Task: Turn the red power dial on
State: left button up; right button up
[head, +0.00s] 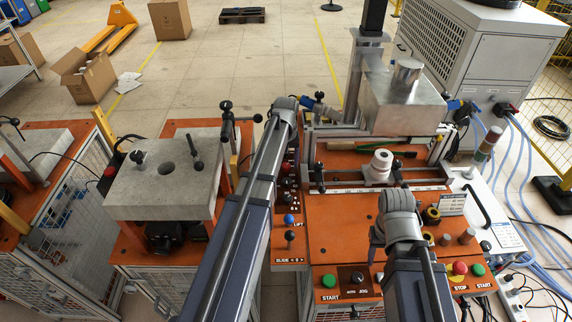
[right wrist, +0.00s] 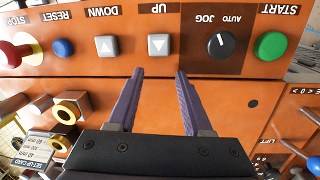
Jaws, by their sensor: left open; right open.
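I cannot single out the red power dial. A narrow control strip (head: 287,184) with small dark and reddish controls lies just right of my left forearm in the head view, partly hidden by it. A red STOP button (head: 460,267) on a yellow ring sits on the front panel; it also shows in the right wrist view (right wrist: 14,54). My right gripper (right wrist: 158,74) is open and empty, its fingertips over the front panel edge below the UP and DOWN buttons. In the head view my right wrist hides it. My left gripper is hidden behind its arm.
A black AUTO/JOG selector (right wrist: 221,43) and a green START button (right wrist: 270,46) are on the front panel. A blue-topped lever (head: 289,220) stands between my arms. A stone-topped bench (head: 130,193) stands at the left.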

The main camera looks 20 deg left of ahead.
pick_arm(q)
grip_shut()
dwell(0.4)
jog(key=shift+m, duration=0.3)
jog(key=m, duration=0.8)
jog(key=shift+m, duration=0.4)
jog(key=m, duration=0.4)
jog(key=shift+m, duration=2.4)
